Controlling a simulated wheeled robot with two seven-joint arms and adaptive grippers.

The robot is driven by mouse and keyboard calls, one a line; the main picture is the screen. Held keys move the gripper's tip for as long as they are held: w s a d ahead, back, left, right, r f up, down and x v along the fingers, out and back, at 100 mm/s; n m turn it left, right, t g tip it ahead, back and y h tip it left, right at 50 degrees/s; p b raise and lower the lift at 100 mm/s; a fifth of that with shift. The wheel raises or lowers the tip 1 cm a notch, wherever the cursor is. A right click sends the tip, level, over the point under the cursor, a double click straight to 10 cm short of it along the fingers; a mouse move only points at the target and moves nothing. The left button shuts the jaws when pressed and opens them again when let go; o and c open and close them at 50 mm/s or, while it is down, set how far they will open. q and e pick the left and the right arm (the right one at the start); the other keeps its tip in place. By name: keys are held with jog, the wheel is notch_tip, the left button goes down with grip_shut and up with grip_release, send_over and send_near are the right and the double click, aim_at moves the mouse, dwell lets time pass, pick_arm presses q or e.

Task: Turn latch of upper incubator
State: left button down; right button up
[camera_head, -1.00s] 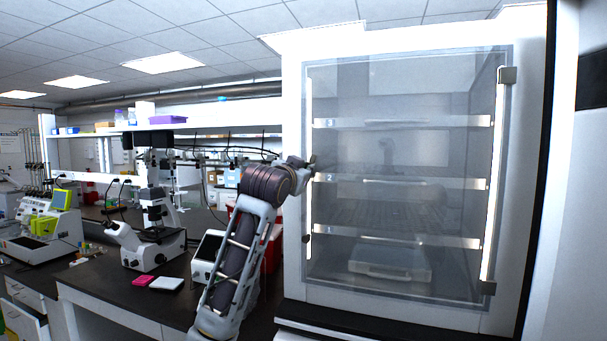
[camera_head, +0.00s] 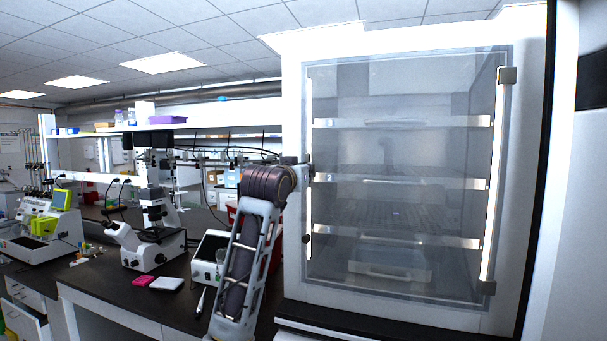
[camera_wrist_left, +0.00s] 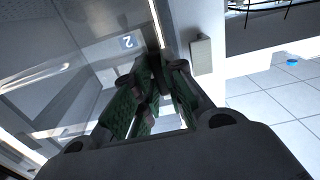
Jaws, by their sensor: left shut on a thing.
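The incubator (camera_head: 293,270) is a white cabinet with a clear glass door (camera_head: 395,90), which looks closed. My left arm rises from the bottom, and my left gripper (camera_head: 307,172) is at the door's left edge, at mid-height. In the left wrist view, the green-padded fingers of my left gripper (camera_wrist_left: 158,66) are shut on the latch at the door's edge. The fingers hide most of the latch, so its angle cannot be told. My right gripper is out of view.
A small dark knob (camera_head: 306,238) sits lower on the door's left edge. Shelves show behind the glass. Left of my arm, a microscope (camera_head: 150,240) and a white device (camera_head: 207,260) stand on the dark bench (camera_head: 110,285). A white wall panel (camera_head: 580,200) is at right.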

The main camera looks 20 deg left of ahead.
pick_arm(q)
jog(key=c, duration=1.5)
grip_release()
jog(key=shift+s+a, duration=0.2)
jog(key=shift+s, duration=5.75)
